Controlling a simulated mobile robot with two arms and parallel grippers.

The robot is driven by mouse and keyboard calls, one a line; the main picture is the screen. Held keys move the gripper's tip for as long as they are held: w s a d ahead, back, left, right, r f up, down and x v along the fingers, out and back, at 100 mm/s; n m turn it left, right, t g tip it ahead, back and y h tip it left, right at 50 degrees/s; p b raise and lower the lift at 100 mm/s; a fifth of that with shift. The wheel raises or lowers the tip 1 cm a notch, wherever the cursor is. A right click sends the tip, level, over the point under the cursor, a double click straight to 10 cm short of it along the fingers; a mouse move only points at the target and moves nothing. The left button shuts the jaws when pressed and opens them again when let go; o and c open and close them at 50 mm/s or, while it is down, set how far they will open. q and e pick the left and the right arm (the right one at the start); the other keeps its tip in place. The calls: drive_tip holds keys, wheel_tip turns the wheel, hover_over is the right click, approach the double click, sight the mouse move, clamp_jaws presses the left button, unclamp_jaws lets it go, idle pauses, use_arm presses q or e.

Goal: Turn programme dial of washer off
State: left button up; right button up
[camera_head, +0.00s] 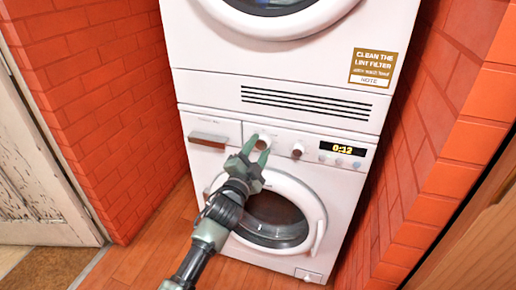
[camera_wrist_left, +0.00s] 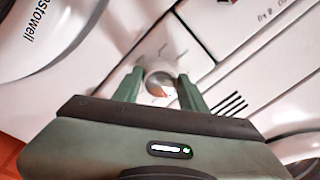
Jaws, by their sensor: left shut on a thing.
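The white washer (camera_head: 310,190) stands under a stacked dryer. Its programme dial (camera_head: 262,144), a round knob, is on the control panel right of the drawer and partly hidden by my gripper. My left gripper (camera_head: 257,147) reaches it from below. In the left wrist view the dial (camera_wrist_left: 160,82) sits between the two green fingers, and the gripper is shut on it. The dial's markings are too small to read. A second knob (camera_head: 298,150) is to its right, clear of the gripper. The display (camera_head: 345,149) is lit and reads 0:12. My right gripper is not in view.
The dryer (camera_head: 290,55) with a vent grille and lint-filter note is directly above. Red brick walls (camera_head: 95,90) flank the machines closely on both sides. The washer's round door (camera_head: 275,222) is shut, below the panel and behind my left arm.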

use_arm(q)
drive_tip(key=shift+n, duration=0.5)
drive_tip(key=n, duration=0.2)
drive_tip(key=shift+d+f+n+y+p, duration=0.1)
drive_tip(key=shift+n+y+p, duration=0.2)
drive_tip(key=shift+n+p, duration=0.1)
drive_tip(key=shift+n, duration=0.5)
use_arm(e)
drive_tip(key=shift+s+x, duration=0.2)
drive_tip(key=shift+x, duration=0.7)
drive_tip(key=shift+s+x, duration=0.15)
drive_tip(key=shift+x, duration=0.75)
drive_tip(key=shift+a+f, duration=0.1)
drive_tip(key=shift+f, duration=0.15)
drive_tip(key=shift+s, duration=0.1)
use_arm(q)
drive_tip(key=o, duration=1.4)
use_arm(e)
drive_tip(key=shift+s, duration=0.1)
use_arm(q)
drive_tip(key=shift+s, duration=0.1)
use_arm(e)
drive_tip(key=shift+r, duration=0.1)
